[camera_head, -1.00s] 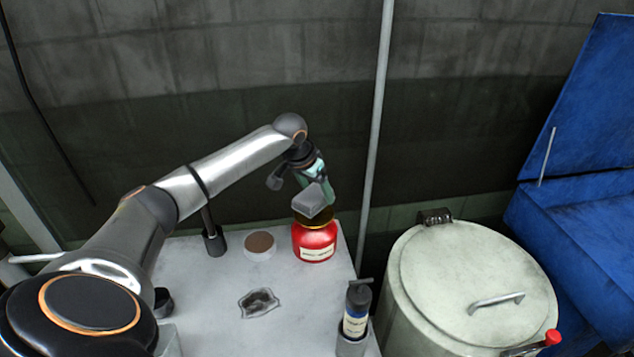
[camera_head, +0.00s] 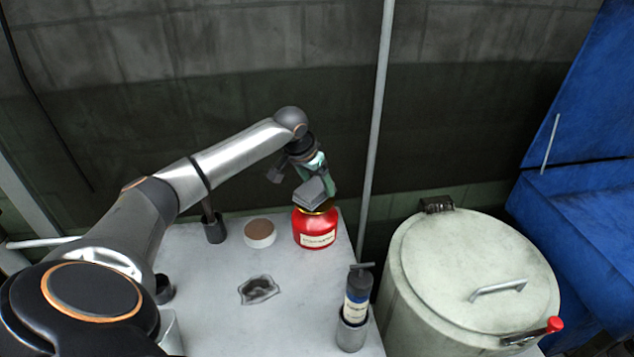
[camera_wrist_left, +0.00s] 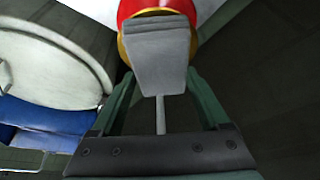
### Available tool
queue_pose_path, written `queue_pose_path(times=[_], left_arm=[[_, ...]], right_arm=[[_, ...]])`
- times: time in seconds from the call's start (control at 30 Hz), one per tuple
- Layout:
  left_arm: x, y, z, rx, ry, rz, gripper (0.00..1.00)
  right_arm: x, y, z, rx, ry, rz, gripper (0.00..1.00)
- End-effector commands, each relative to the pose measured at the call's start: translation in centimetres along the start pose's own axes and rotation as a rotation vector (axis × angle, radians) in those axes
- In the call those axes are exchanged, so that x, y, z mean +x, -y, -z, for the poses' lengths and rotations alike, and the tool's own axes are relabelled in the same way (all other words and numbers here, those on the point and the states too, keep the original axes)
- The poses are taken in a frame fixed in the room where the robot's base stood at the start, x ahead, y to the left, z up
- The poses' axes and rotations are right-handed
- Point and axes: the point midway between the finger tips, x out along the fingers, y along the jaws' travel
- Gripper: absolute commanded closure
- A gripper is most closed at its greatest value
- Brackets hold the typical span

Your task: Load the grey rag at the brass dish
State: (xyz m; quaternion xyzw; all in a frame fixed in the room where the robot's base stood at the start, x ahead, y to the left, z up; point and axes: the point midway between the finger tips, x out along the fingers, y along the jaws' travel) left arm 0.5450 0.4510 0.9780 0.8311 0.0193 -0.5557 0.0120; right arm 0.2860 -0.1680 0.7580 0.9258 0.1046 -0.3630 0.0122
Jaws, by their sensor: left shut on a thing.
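My left gripper (camera_head: 318,174) is shut on the grey rag (camera_head: 311,193), a folded, block-like piece. It holds the rag at the brass dish (camera_head: 326,208) on top of a red can (camera_head: 317,230) at the table's back right. The rag covers much of the dish. In the left wrist view the rag (camera_wrist_left: 158,52) extends from between the fingers (camera_wrist_left: 160,88) across the dish's gold rim (camera_wrist_left: 126,46), with the red can (camera_wrist_left: 130,8) beyond. I cannot tell whether the rag touches the dish. My right gripper is not in view.
A pale lidded drum (camera_head: 440,270) stands right, by a blue bin (camera_head: 580,200). A thin pole (camera_head: 376,130) rises behind the table.

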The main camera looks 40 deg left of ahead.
Motion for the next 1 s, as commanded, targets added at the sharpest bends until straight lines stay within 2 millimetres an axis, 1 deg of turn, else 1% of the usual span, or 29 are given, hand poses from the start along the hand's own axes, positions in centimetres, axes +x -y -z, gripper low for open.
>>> queue_pose_path(times=[1.0], left_arm=[[1.1, 0.0, -0.4, 0.000, 0.000, 0.000, 0.66]], right_arm=[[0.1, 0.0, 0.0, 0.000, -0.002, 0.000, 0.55]])
